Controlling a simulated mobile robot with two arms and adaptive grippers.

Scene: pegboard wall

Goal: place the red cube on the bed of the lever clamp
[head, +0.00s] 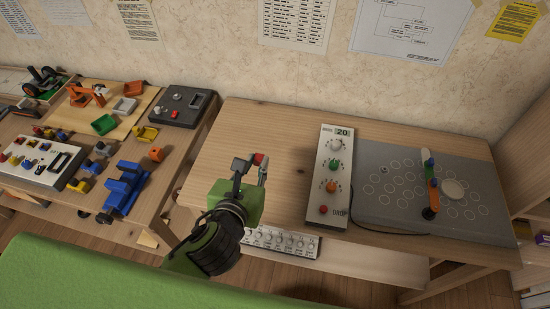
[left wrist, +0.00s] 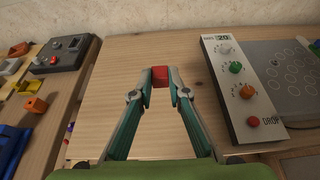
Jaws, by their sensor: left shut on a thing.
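The red cube (head: 259,159) is held between the fingertips of my left gripper (head: 252,168), above the bare wooden table. In the left wrist view the red cube (left wrist: 160,75) sits between both tips of the left gripper (left wrist: 160,82). I cannot tell for sure which thing is the lever clamp. An orange lever-like device (head: 88,95) stands on a light board on the left table. A blue device (head: 126,190) stands at that table's front right. An orange and blue lever arm (head: 432,184) rises from a grey panel on the right. My right gripper is out of view.
A white control box (head: 332,178) with knobs stands right of my left gripper, beside the grey panel (head: 385,160). The left table holds a dark box (head: 184,107), small bins and a white button panel (head: 40,158). The wooden table (head: 225,135) is clear around the gripper.

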